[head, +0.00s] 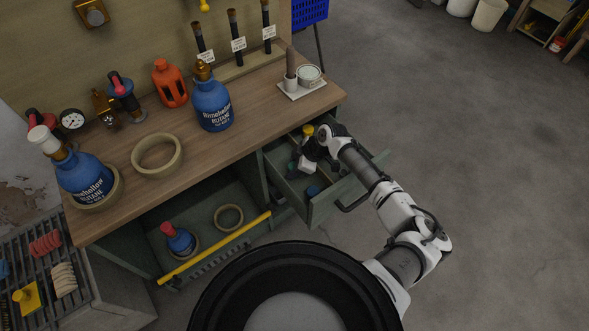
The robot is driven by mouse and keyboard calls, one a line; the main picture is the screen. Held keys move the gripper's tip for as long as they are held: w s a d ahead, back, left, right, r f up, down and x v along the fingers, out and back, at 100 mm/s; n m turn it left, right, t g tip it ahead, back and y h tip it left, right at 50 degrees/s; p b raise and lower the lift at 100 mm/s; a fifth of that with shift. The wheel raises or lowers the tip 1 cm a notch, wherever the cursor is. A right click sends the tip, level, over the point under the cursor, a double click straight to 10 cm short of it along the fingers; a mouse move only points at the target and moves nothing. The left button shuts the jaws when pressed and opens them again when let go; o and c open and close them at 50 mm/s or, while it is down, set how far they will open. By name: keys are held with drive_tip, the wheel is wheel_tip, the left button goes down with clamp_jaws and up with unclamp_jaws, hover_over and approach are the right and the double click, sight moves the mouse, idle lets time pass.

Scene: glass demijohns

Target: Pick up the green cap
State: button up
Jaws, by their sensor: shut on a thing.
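My gripper (304,166) is low inside the open drawer (325,205) at the right end of the workbench, pointing down. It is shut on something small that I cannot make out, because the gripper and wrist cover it. I cannot pick out a green cap clearly in this view. A small blue-teal thing (292,167) lies just left of the gripper. A yellow cap-like thing (308,130) shows at the back, beside my wrist.

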wheel_tip(320, 180, up, 26)
drive_tip(key=shift+r+b, duration=0.25)
drive_tip(key=shift+b, duration=0.05)
drive_tip(key=shift+f, duration=0.1)
idle(1.0)
